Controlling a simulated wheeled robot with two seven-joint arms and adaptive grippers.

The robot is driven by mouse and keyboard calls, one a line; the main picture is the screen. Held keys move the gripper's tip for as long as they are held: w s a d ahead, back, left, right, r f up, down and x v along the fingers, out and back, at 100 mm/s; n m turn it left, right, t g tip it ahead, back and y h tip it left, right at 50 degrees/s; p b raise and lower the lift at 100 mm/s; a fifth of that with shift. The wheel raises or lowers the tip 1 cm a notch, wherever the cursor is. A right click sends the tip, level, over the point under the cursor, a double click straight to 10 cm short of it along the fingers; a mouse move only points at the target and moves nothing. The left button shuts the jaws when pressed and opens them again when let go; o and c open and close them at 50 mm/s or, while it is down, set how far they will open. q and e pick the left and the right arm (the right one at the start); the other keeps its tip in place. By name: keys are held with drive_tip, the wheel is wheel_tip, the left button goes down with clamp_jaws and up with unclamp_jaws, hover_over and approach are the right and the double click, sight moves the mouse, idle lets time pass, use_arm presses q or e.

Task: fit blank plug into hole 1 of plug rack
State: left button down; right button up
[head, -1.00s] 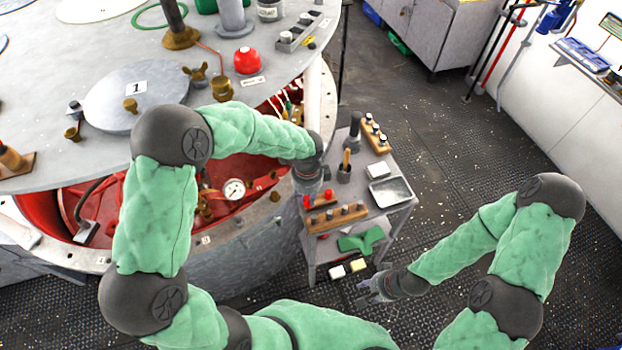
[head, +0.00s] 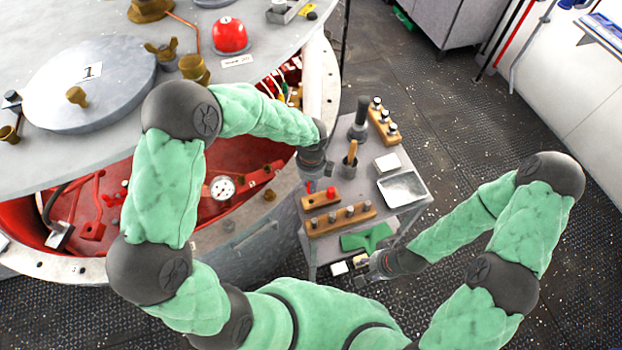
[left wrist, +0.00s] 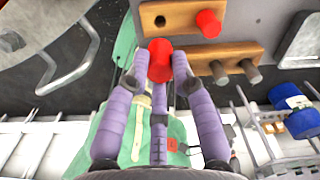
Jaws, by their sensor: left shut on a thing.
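My left gripper (left wrist: 160,72) is shut on a red blank plug (left wrist: 160,58), which sticks out past the fingertips. In the head view this gripper (head: 310,178) hangs over the left end of a small wooden rack (head: 321,203). The left wrist view shows the rack (left wrist: 183,33) just beyond the held plug, with one dark empty hole and a second red plug (left wrist: 208,23) seated to its right. The held plug is apart from the hole in that view. No hole number is legible. My right gripper (head: 372,270) is low by the cart's front edge; its fingers are too small to read.
A longer wooden strip with several grey plugs (head: 340,219) lies in front of the rack. The large round vessel (head: 250,240) stands at left.

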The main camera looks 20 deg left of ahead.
use_arm(q)
drive_tip(key=shift+w+f, duration=0.2)
drive_tip(key=shift+f, duration=0.1)
drive_tip(key=shift+s+f, duration=0.1)
drive_tip(key=shift+s, duration=0.1)
drive_tip(key=shift+f+b, duration=0.2)
drive_tip(key=shift+b, duration=0.25)
wheel_tip(320, 180, down, 4)
drive_tip(key=b, duration=0.3)
drive_tip(key=shift+w+f+b, duration=0.1)
drive_tip(key=shift+f+b, duration=0.1)
drive_tip(key=shift+b, duration=0.15)
drive_tip(key=shift+f+b, duration=0.75)
drive_tip(key=shift+f, duration=0.55)
idle(0.6)
drive_tip(key=c, duration=1)
unclamp_jaws()
